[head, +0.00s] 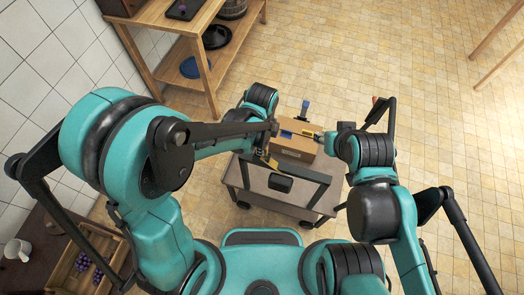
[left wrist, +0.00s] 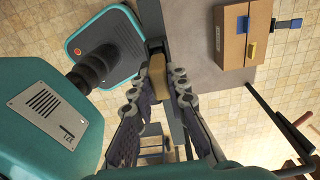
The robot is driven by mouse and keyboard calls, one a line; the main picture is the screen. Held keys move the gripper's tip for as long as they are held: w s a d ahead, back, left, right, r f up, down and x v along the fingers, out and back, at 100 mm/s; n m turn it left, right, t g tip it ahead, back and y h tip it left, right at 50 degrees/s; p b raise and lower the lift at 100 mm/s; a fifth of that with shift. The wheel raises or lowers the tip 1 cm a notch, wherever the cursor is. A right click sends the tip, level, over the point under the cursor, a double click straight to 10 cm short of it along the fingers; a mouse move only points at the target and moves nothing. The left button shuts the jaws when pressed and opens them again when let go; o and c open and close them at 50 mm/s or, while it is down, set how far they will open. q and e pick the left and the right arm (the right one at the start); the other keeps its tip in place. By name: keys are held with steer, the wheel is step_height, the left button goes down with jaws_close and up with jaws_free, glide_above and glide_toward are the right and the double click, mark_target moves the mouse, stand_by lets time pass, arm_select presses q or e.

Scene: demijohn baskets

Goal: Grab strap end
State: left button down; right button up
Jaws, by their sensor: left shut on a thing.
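My left gripper (head: 262,152) is above the near left part of a grey cart (head: 236,182), close to its dark push bar. In the left wrist view its two fingers (left wrist: 158,98) are closed on a tan, strap-like piece (left wrist: 157,72), which I take for the strap end. The same tan piece shows at the fingertips in the head view (head: 266,161). A brown cardboard box (head: 292,152) stands on the cart beyond the gripper; it also shows in the left wrist view (left wrist: 235,46). My right gripper (head: 319,137) is beside the box's right side; its fingers are too small to read.
Blue and yellow pieces lie on the box, and a small blue and dark object (head: 304,108) is behind it. A wooden shelf table (head: 178,45) stands at the upper left. A crate with purple fruit (head: 88,265) is at the lower left. The tiled floor to the right is mostly clear.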

arm_select(q)
steer(key=shift+r, duration=0.15)
step_height(320, 180, up, 4)
steer(key=shift+w+r+p, duration=0.1)
steer(key=shift+r+p, duration=0.1)
steer(key=shift+p, duration=0.45)
steer(key=w+a+r, duration=0.3)
steer(key=w+r, duration=0.3)
steer(key=w, duration=0.5)
steer(key=shift+a+r+p, duration=0.15)
steer(key=shift+p, duration=0.3)
